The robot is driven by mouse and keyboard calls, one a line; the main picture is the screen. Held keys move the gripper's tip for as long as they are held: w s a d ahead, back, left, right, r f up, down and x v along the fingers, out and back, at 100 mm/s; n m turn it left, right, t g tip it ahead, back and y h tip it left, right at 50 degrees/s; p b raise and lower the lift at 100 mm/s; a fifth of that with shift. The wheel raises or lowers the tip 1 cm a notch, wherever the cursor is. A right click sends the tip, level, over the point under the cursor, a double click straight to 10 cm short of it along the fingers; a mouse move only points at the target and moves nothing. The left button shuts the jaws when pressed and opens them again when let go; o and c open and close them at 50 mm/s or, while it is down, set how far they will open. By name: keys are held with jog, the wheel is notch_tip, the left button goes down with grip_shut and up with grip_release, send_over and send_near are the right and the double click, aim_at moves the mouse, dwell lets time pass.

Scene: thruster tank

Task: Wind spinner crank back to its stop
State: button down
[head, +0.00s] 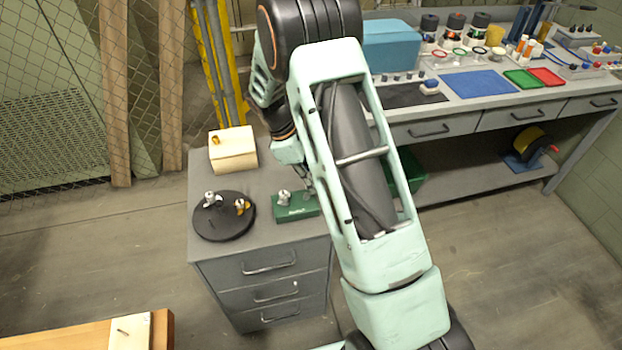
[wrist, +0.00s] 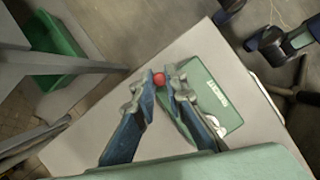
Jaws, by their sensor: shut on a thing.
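The spinner is a low green box (head: 297,207) with a pale label on the grey cabinet top, with a silver knob-like fitting (head: 284,197) at its left end. In the wrist view the green box (wrist: 207,95) lies just right of and behind my fingers. My gripper (wrist: 160,86) is shut on a small red ball knob (wrist: 159,77), which shows between the two fingertips beside the box; I take it to be the crank's handle. The crank arm below it is hidden by the fingers. In the head view my arm covers the box's right end and most of the gripper.
A black round plate (head: 224,228) with small metal fittings stands left of the box, and a cream block (head: 232,152) with a brass knob behind it. A workbench (head: 465,102) with bottles and mats is at the back right. A green bin (wrist: 62,50) shows left in the wrist view.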

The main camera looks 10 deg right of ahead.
jog(key=m, duration=0.2)
jog(key=s+m+g+y, duration=0.1)
jog(key=m, duration=0.1)
jog(key=m+g, duration=0.1)
jog(key=m, duration=0.1)
jog(key=shift+s+d+m+y, duration=0.2)
jog(key=shift+d+m+y, duration=0.05)
jog(key=shift+m+y, duration=0.05)
jog(key=m+y, duration=0.1)
jog(key=m, duration=0.1)
jog(key=s+m+y, duration=0.1)
jog(key=m, duration=0.2)
jog(key=shift+s+a+g, duration=0.1)
jog(key=shift+a+g, duration=0.05)
jog(key=shift+g, duration=0.25)
jog(key=m, duration=0.2)
jog(key=m+y, duration=0.1)
jog(key=m, duration=0.1)
jog(key=s+m+y, duration=0.1)
jog(key=shift+a+m, duration=0.4)
jog(key=m, duration=0.2)
jog(key=a+m+t+y, duration=0.1)
jog(key=m, duration=0.1)
jog(key=shift+s+m+y, duration=0.15)
jog(key=shift+m+y, duration=0.15)
jog(key=shift+m, duration=0.1)
jog(key=shift+a+t, duration=0.1)
jog(key=shift+t, duration=0.2)
